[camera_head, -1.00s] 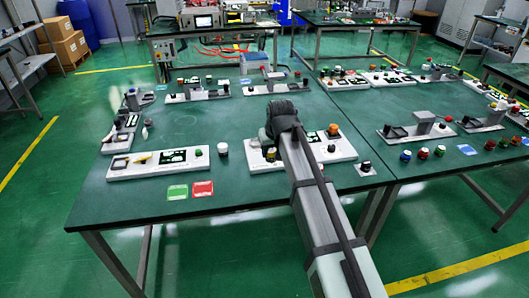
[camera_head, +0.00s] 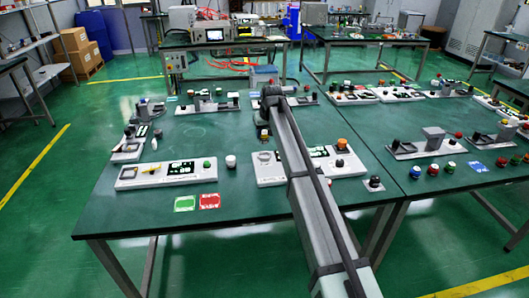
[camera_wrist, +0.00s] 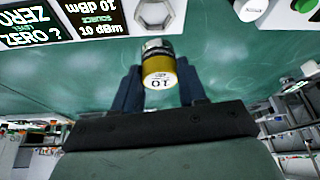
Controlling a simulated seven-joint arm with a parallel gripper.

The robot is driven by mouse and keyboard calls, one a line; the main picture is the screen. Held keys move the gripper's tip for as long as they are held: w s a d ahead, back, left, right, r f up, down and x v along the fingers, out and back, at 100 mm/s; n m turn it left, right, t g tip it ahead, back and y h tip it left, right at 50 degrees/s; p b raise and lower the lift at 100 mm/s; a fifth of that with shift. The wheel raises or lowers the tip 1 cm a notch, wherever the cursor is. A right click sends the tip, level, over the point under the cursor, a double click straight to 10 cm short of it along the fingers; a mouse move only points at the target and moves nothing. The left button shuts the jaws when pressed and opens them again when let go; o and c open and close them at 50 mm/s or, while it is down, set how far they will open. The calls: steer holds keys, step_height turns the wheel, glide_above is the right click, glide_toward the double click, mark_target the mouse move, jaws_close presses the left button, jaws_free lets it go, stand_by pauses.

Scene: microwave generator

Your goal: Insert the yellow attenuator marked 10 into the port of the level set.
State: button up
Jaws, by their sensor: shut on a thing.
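The yellow attenuator marked 10 (camera_wrist: 159,66) is held between the two dark fingers of my gripper (camera_wrist: 160,86), its marked end facing the wrist camera. Its metal end points away, toward the green table. A white panel with a hexagonal metal port (camera_wrist: 153,14) shows at the top of the wrist view, apart from the attenuator. In the head view my gripper is mostly hidden by my own arm, over the middle of the table. I cannot tell which panel there carries this port.
Two white panels, one at front left (camera_head: 140,179) and one under my arm (camera_head: 350,163), stand on the green table (camera_head: 130,214). Green (camera_head: 186,203) and red (camera_head: 209,201) cards lie in front. More units stand at the back (camera_head: 207,106). Bare table lies left of my arm.

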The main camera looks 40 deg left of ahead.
glide_above(263, 155)
steer(key=s+d, duration=0.1)
steer(key=d, duration=0.1)
steer(key=shift+s+a+f, duration=0.1)
steer(key=shift+f, duration=1.9)
steer(key=shift+s+f, duration=0.1)
steer(key=shift+f, duration=1.9)
steer(key=shift+f, duration=0.15)
steer(key=o, duration=1.2)
steer(key=shift+c, duration=0.2)
steer(key=v, duration=1.2)
steer(key=shift+r, duration=0.2)
steer(key=shift+w, duration=0.1)
